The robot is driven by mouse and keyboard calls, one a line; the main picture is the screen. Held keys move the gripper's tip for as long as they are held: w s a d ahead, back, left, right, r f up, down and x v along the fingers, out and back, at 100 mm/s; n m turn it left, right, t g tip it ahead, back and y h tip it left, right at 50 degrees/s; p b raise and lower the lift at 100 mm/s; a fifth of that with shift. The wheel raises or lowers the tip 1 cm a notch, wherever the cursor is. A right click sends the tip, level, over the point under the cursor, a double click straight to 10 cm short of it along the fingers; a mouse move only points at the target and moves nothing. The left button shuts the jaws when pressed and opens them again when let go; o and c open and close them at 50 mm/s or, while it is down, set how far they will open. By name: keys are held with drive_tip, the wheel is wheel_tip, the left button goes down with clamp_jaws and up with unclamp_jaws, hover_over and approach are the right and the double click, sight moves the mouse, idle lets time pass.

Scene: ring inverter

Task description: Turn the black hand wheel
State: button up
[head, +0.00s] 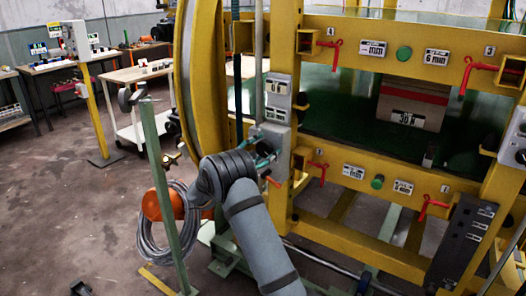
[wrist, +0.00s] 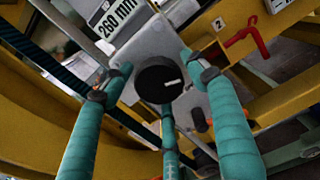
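The black hand wheel (wrist: 158,80) is a round black knob with a white mark, mounted on a grey plate (wrist: 150,45) below a "260 mm" label. In the wrist view it sits between the teal fingers of my gripper (wrist: 155,73). The fingers are spread to its left and right, with a gap visible on each side; another teal finger is below it. My gripper is open and holds nothing. In the head view my gripper (head: 266,146) is at the lower part of the grey control box (head: 278,90); I cannot make out the wheel there.
Red lever handles (wrist: 242,38) stick out from the yellow frame (wrist: 280,100) to the right of the fingers. A green post (head: 160,190) with a coiled grey cable (head: 152,232) stands left of my arm. Open floor (head: 70,200) lies further left.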

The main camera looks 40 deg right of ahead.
drive_tip(key=c, duration=0.9)
drive_tip(key=shift+f+m+b, duration=0.25)
drive_tip(key=shift+m+b, duration=0.05)
drive_tip(key=shift+b, duration=0.3)
